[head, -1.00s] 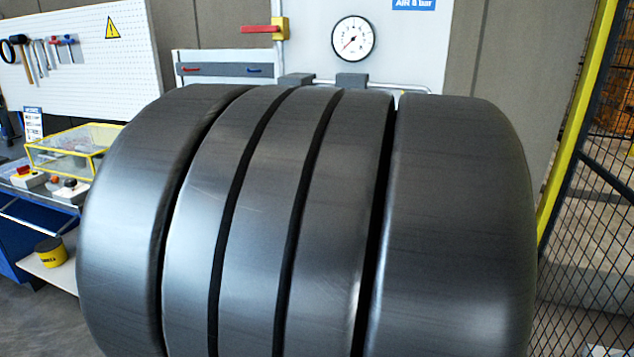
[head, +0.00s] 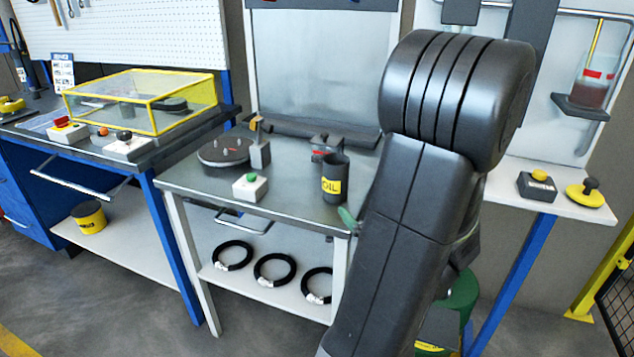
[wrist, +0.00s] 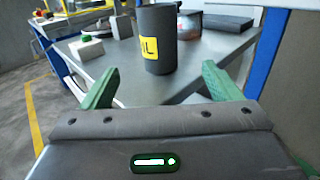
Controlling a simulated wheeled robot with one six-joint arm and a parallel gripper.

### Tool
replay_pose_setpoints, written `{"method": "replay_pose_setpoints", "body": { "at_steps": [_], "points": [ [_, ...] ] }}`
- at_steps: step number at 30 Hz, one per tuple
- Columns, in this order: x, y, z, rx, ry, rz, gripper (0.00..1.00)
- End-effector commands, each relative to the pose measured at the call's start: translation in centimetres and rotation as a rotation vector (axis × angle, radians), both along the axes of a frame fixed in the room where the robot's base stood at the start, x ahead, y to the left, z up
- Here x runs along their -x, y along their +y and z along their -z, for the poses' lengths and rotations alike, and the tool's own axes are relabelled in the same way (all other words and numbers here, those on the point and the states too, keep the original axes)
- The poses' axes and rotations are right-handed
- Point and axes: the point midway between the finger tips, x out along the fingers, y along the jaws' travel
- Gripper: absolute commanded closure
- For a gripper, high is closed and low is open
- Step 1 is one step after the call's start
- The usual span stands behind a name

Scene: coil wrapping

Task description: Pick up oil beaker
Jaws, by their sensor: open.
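The oil beaker (head: 335,178) is a dark grey cylinder with a yellow label reading OIL. It stands upright on the metal table (head: 290,200), near the front right corner. In the wrist view the beaker (wrist: 156,40) stands ahead of my gripper (wrist: 155,88), between the lines of its two green fingers. The fingers are apart and do not touch the beaker. In the head view my arm hides most of the gripper; only a bit of green shows beside the table corner, below the beaker.
A white box with a green button (head: 250,187), a round dark plate (head: 223,152) and a small vice-like block (head: 326,145) stand near the beaker. Black rings (head: 274,268) lie on the lower shelf. A yellow-framed clear box (head: 140,100) is on the left bench.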

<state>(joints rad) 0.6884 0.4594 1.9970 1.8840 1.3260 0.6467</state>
Motion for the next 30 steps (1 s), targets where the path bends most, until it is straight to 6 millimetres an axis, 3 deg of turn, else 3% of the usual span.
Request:
{"method": "replay_pose_setpoints", "body": {
  "at_steps": [12, 22, 30],
  "points": [
    [-5.8, 3.2, 0.0, 0.0, 0.001, -0.004, 0.16],
    [-8.0, 4.5, 0.1, 0.0, 0.001, -0.003, 0.16],
    [-11.3, 6.4, 0.2, 0.001, 0.0, -0.002, 0.16]
  ]
}}
